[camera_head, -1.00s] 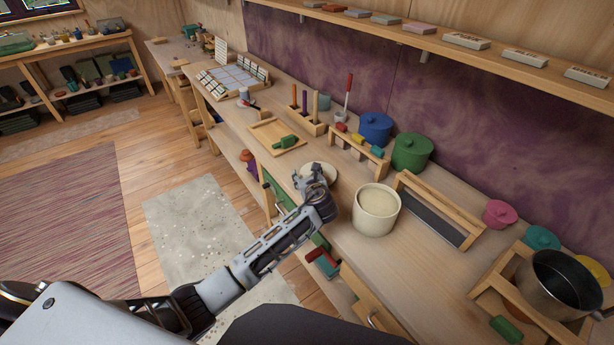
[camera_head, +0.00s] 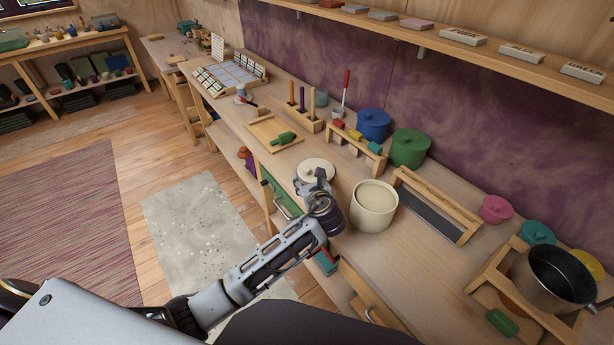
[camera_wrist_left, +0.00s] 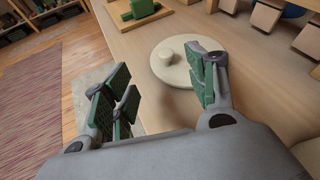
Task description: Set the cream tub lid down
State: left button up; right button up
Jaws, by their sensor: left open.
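The cream tub lid (camera_head: 316,169) lies flat on the workbench, knob up, left of the open cream tub (camera_head: 374,205). It also shows in the left wrist view (camera_wrist_left: 176,75), just beyond my fingers. My left gripper (camera_head: 318,183) is at the near side of the lid; in the left wrist view its fingers (camera_wrist_left: 160,92) are spread wide with nothing between them. The right fingertip overlaps the lid's right part in that view; I cannot tell whether it touches. My right gripper is not in view.
A wooden tray with a green block (camera_head: 284,138) lies beyond the lid. A rack with coloured blocks (camera_head: 354,143), a blue pot (camera_head: 373,125) and a green pot (camera_head: 409,148) stand behind. A slotted wooden frame (camera_head: 437,205) is right of the tub. Bare bench lies in front of the tub.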

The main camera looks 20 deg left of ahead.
pick_arm(q)
jog(key=v, duration=0.3)
jog(key=shift+s+d+r, duration=0.2)
jog(key=shift+s+r, duration=0.05)
jog(key=shift+s, duration=0.1)
jog(key=shift+s+d+r, duration=0.1)
jog(key=shift+s, duration=0.15)
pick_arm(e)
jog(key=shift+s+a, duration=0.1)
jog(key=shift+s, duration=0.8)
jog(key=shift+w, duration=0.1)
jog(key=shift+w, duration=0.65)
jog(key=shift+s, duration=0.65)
